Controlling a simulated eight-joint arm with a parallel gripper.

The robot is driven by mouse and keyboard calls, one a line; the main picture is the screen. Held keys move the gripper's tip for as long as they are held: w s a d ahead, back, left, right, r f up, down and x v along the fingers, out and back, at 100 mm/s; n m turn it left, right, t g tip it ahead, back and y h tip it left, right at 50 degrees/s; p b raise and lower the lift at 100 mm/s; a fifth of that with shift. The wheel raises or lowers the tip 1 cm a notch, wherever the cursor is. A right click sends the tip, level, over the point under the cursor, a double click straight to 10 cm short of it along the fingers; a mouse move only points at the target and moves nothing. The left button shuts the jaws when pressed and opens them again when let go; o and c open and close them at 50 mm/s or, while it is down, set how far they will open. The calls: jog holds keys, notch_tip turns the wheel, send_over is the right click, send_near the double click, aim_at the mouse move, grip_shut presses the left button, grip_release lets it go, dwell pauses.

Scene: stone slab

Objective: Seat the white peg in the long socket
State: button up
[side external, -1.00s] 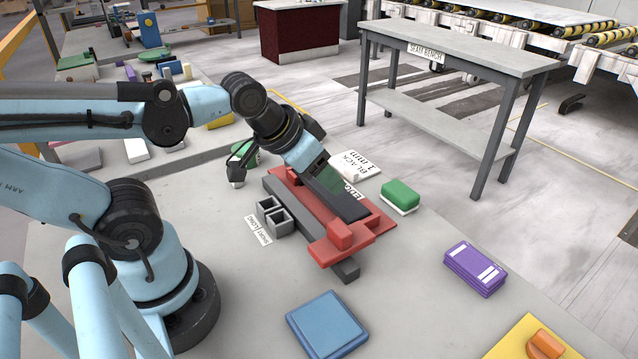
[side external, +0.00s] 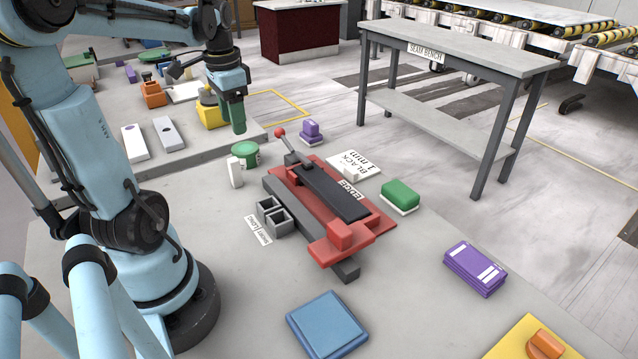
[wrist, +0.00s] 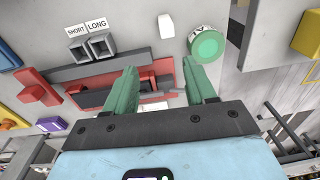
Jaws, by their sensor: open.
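The white peg (side external: 236,172) stands upright on the slab, left of the red clamp jig, and it also shows in the wrist view (wrist: 166,26). The grey double socket (side external: 266,206) sits beside the jig. In the wrist view its right cell, the long socket (wrist: 100,47), lies beneath the LONG tag; the other is beneath SHORT. Both look empty. My gripper (side external: 237,118) has green fingers pointing down, raised and behind the peg in the side view. In the wrist view the fingers (wrist: 159,66) are apart with nothing held between them.
A green-topped round tub (side external: 245,152) stands close behind the peg. The red jig (side external: 385,222) with a black bar and red-knobbed lever (side external: 281,133) lies right of the sockets. A blue block (side external: 327,325) is at the front.

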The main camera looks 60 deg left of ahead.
aim_at(233, 159)
jog(key=f, duration=0.2)
jog(key=s+a+f, duration=0.1)
jog(key=f, duration=0.1)
jog(key=a+f, duration=0.1)
jog(key=f, duration=0.2)
jog(key=shift+s+a, duration=0.1)
jog(key=shift+s, duration=0.2)
jog(key=shift+w+f, duration=0.15)
jog(key=shift+f, duration=1.15)
jog(key=shift+w+f, duration=0.15)
jog(key=shift+f, duration=1.1)
grip_shut()
jog(key=shift+r, duration=0.1)
